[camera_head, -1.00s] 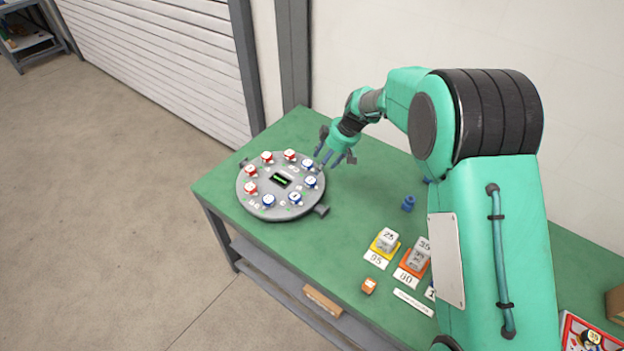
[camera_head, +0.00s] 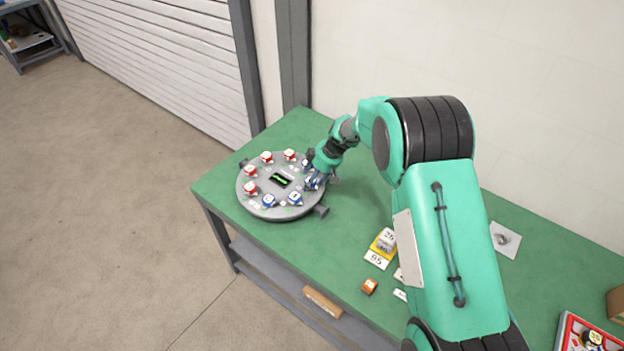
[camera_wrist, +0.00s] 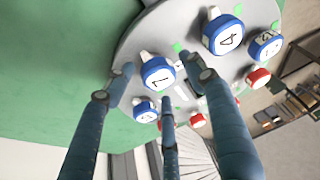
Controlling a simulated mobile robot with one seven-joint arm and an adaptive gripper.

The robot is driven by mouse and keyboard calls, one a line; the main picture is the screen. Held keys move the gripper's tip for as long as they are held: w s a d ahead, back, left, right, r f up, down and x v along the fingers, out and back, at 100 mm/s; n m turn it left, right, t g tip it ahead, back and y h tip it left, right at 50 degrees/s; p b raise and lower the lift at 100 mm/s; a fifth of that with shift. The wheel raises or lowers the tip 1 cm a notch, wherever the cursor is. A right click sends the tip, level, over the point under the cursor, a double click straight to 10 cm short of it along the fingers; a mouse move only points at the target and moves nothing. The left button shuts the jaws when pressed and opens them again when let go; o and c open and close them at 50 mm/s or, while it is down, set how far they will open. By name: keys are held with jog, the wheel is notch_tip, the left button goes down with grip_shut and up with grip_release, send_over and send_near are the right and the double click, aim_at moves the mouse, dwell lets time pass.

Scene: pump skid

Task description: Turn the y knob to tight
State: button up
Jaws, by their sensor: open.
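A round grey panel (camera_head: 283,212) carries a ring of white-based knobs, red on the left and blue on the right. My three-fingered gripper (camera_head: 316,178) is open over its right side. In the wrist view my gripper (camera_wrist: 163,84) has its fingers spread around one blue knob (camera_wrist: 158,73), with no clear grip on it. Its dark mark is turned and I cannot read it surely. A larger-looking blue knob (camera_wrist: 222,34) with a 4- or y-like mark lies beside it, outside the fingers. I cannot tell surely which knob is y.
Other blue knobs (camera_head: 268,201) and red knobs (camera_head: 250,188) stand close around a small dark display (camera_head: 280,180) with a green trace. Number cards (camera_head: 381,247) and an orange block (camera_head: 370,287) lie nearer.

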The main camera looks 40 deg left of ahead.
jog(key=shift+c, duration=0.2)
jog(key=c, duration=1.1)
jog(key=shift+o, duration=0.2)
jog(key=shift+a, duration=0.1)
